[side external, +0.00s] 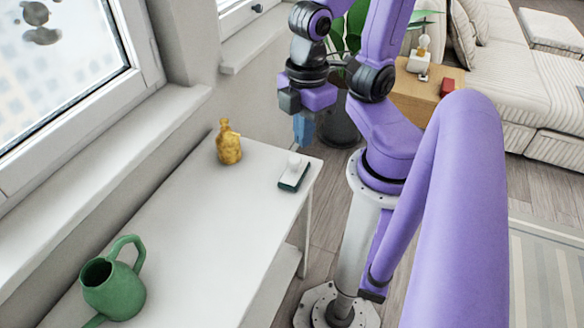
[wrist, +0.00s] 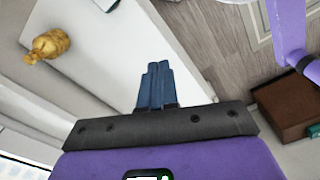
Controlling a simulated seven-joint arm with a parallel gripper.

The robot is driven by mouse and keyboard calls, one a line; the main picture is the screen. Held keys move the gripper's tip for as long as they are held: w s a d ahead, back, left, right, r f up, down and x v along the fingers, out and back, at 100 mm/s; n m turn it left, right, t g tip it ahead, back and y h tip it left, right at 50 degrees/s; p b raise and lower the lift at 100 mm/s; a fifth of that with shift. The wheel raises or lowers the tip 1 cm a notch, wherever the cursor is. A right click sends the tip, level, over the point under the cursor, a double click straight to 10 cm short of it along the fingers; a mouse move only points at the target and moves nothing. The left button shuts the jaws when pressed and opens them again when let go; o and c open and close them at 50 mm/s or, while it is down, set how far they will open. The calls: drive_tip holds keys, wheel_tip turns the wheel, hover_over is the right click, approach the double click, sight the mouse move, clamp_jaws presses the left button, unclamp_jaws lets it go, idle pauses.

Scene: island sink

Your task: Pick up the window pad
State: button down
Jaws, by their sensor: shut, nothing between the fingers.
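The window pad (side external: 294,174) is a small dark green block with a white top and a white knob. It lies on the white table (side external: 190,222) near the table's right end. In the wrist view, part of what looks like the pad (wrist: 106,4) shows at the top edge, mostly cut off. My gripper (side external: 303,128) has blue fingers pointing down. It is raised and appears beyond the table's far right corner, apart from the pad. In the wrist view, the fingers (wrist: 157,70) are together with nothing between them.
A golden bottle-like figure (side external: 229,146) stands left of the pad; it also shows in the wrist view (wrist: 50,44). A green watering can (side external: 113,284) is at the table's near left. A window (side external: 62,68) and sill border the left side. A potted plant (side external: 340,120) stands behind my gripper.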

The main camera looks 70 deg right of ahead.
idle(0.4)
drive_tip(key=c, duration=0.6)
unclamp_jaws()
